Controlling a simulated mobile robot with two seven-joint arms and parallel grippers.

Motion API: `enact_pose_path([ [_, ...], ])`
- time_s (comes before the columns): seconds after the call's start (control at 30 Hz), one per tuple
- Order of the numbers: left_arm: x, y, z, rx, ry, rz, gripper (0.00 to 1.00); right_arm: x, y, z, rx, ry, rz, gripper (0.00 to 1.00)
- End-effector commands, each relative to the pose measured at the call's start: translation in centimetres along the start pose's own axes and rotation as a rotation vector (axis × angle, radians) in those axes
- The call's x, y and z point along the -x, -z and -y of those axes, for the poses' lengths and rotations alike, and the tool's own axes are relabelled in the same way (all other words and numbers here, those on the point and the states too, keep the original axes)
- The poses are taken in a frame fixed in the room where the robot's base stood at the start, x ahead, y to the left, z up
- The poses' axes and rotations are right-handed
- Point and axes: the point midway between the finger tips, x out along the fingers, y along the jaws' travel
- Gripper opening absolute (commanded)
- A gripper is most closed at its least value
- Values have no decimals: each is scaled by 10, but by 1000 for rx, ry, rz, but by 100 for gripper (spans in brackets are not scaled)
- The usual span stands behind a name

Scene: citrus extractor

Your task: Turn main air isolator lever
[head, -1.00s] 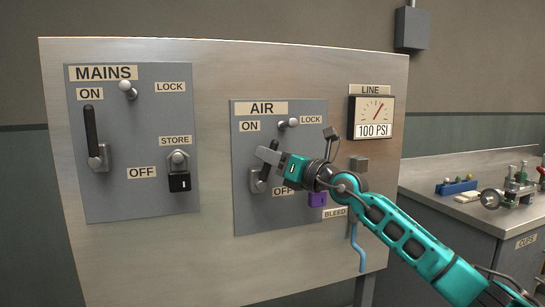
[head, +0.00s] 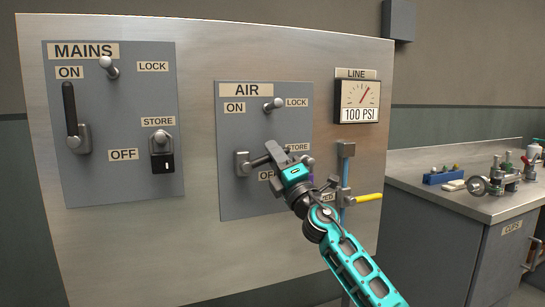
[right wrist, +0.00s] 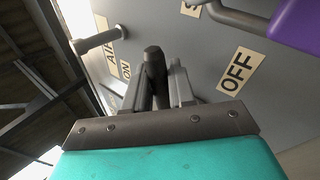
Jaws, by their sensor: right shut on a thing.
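The main air isolator lever (head: 258,161) is on the grey AIR plate (head: 228,195) in the head view. Its pivot block (head: 242,164) is at the plate's left, and the lever points right and slightly up from it, below the ON label and above the OFF label. My right gripper (head: 275,153) is shut on the lever's outer part. In the right wrist view the dark lever handle (right wrist: 154,75) stands between the fingers, with the OFF label (right wrist: 238,71) to the right. My left gripper is not in view.
The MAINS plate (head: 100,185), with its lever (head: 70,110) upright, is to the left. A purple padlock (right wrist: 297,24) hangs beside the AIR lever. The gauge (head: 358,101) reads 100 PSI. A yellow-handled bleed valve (head: 368,198) is below it. A bench (head: 440,203) stands right.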

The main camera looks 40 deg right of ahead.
Motion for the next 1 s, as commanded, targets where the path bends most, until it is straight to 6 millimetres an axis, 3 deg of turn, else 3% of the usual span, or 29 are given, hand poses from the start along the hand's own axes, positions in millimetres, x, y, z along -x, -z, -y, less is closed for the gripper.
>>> enact_pose_path([
  [0.5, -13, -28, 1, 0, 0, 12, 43, 11, 4, 17, -233, -1, 156, 0],
  [1.0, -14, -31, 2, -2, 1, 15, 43, 12, 4, 18, -259, 1, 175, 0],
])
